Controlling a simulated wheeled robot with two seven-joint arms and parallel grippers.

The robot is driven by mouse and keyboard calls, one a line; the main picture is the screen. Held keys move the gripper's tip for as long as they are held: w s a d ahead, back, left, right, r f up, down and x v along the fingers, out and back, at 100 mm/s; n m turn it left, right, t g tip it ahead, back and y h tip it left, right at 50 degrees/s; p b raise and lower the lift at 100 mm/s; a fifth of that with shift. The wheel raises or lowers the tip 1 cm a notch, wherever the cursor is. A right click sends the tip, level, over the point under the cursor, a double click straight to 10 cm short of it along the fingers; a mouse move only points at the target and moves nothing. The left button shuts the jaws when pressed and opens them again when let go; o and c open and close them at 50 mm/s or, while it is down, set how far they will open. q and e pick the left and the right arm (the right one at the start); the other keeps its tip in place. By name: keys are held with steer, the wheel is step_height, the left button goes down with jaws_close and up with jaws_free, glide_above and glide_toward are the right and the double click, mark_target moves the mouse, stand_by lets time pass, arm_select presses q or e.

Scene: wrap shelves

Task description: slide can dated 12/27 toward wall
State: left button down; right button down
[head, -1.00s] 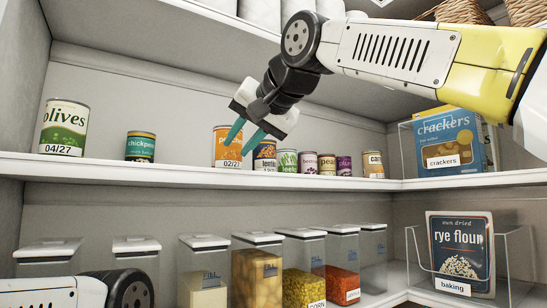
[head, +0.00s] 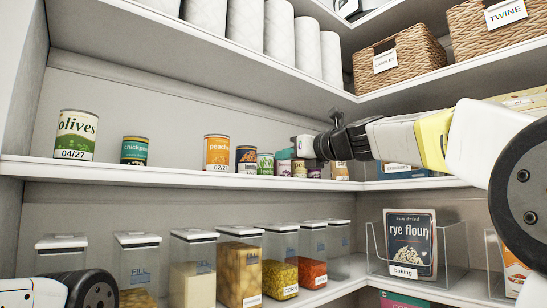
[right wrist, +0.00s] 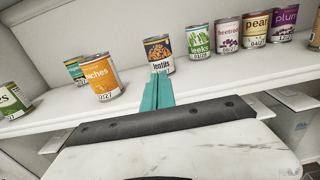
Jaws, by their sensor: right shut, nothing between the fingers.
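My left gripper is out of view.
The peaches can (head: 217,152) stands left of the lentils, the leeks can (head: 265,164) right. The chickpeas can (head: 135,150) and olives can (head: 77,136) are further left. Several small cans stand right, partly behind my right gripper. Clear containers fill the shelf below.

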mark_target(252, 161)
steer(key=x, duration=1.2)
